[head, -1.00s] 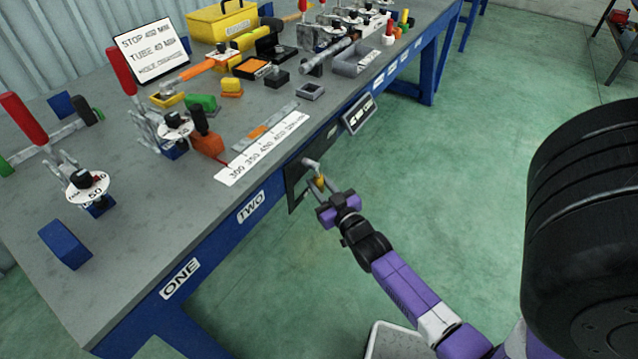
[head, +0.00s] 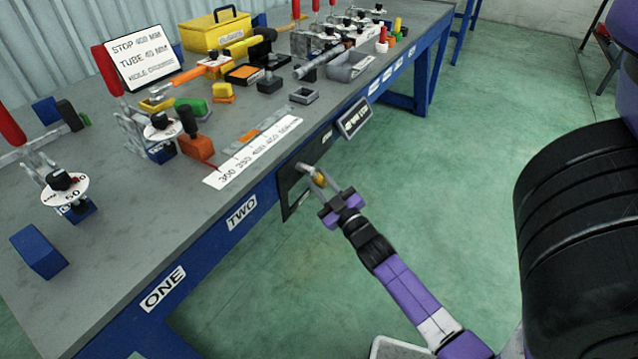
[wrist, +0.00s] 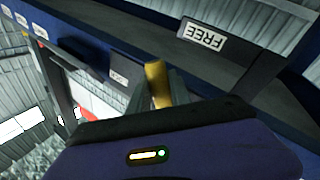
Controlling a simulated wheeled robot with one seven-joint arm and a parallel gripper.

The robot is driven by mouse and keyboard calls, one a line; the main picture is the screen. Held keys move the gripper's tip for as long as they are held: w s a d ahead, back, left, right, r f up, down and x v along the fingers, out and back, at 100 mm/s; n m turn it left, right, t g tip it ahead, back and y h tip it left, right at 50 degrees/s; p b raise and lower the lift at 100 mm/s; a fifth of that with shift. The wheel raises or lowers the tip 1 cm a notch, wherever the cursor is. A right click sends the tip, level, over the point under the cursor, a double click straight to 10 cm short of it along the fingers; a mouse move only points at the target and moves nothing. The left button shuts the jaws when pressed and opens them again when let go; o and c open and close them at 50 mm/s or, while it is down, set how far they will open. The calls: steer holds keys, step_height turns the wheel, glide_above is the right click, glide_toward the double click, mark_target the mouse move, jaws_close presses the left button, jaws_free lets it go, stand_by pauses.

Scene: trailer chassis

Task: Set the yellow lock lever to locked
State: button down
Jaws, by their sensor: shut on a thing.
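The yellow lock lever (wrist: 157,84) stands between the finger pads of my gripper (wrist: 160,95) in the wrist view. In the head view, my gripper (head: 318,183) is shut on the lever (head: 319,178) at a dark plate (head: 290,180) on the bench's front side. The fingers hide part of the lever. A "FREE" label (wrist: 203,37) shows upside down to the right of the lever in the wrist view. A smaller label (wrist: 119,78) lies just left of the lever, and its text is too small to read.
The grey bench top (head: 110,235) holds red-handled clamps, dials, a ruler strip (head: 253,153) and a yellow toolbox (head: 216,32). A black sign (head: 354,118) hangs on the front edge. Green floor is clear between.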

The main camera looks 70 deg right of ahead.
steer(key=c, duration=1.2)
jaws_free()
steer(key=shift+s, duration=0.1)
steer(key=shift+v, duration=3.85)
